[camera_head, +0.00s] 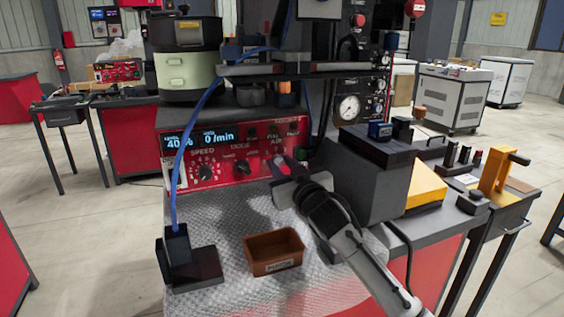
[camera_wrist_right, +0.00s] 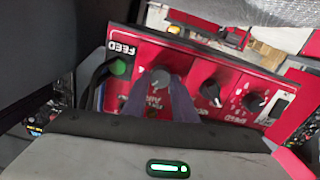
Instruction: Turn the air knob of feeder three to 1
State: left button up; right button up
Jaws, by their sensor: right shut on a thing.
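The red control panel (camera_head: 225,160) has a lit display reading 40% and 0/min, a speed knob (camera_head: 205,172) and a mode knob (camera_head: 241,166). My right gripper (camera_head: 287,165) reaches the panel's right part, just below a label that looks like AIR. In the right wrist view, where the panel appears upside down, my right gripper (camera_wrist_right: 160,96) is shut on a grey round knob (camera_wrist_right: 161,77). That knob sits between the green FEED button (camera_wrist_right: 119,67) and a black knob (camera_wrist_right: 210,91). The fingers hide the knob's pointer and most of its scale. My left gripper is not in view.
A brown bin (camera_head: 273,251) sits on the textured mat below the panel. A blue tube (camera_head: 177,165) runs down to a dark block (camera_head: 178,252) at left. A grey box (camera_head: 365,175) stands close right of my gripper. A pressure gauge (camera_head: 348,108) is behind.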

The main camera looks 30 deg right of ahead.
jog(key=n+p, duration=0.3)
jog(key=n, duration=0.1)
jog(key=shift+r, duration=0.15)
jog(key=n+p, duration=0.2)
jog(key=n, duration=0.1)
jog(key=shift+a, duration=0.1)
jog(key=shift+n+p, duration=0.5)
jog(key=shift+n, duration=0.5)
jog(key=n+p, duration=0.2)
jog(key=n, duration=0.2)
pick_arm(q)
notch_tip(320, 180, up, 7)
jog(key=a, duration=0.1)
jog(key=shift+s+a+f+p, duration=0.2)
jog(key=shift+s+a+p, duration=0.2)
jog(key=shift+p, duration=0.05)
pick_arm(e)
jog(key=shift+f+n, duration=0.25)
jog(key=shift+n, duration=1.35)
jog(key=o, duration=1)
jog(key=shift+o, duration=0.2)
